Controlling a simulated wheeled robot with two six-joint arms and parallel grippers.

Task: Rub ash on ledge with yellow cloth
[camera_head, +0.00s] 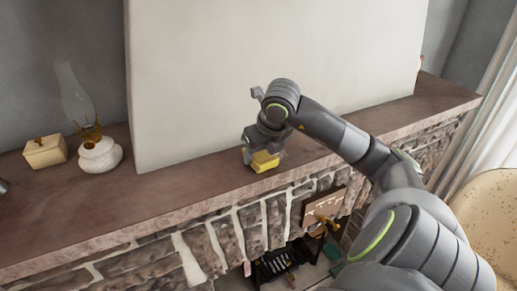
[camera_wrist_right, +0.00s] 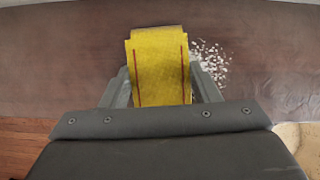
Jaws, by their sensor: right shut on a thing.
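The yellow cloth (camera_head: 264,161) is held in my right gripper (camera_head: 258,155), just over or on the brown ledge (camera_head: 200,191) near its front edge. In the right wrist view the cloth (camera_wrist_right: 158,65), with red lines along its sides, sits between the two fingers, which are shut on it. A patch of whitish ash (camera_wrist_right: 211,60) lies on the ledge beside the cloth, partly hidden behind it and the finger. The ash cannot be made out in the head view. My left gripper is not in view.
A large pale panel (camera_head: 270,80) stands at the back of the ledge, close behind my gripper. A white oil lamp (camera_head: 99,154) with a glass chimney and a cream box (camera_head: 45,151) stand at the left. A dark rack (camera_head: 278,262) stands below the ledge.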

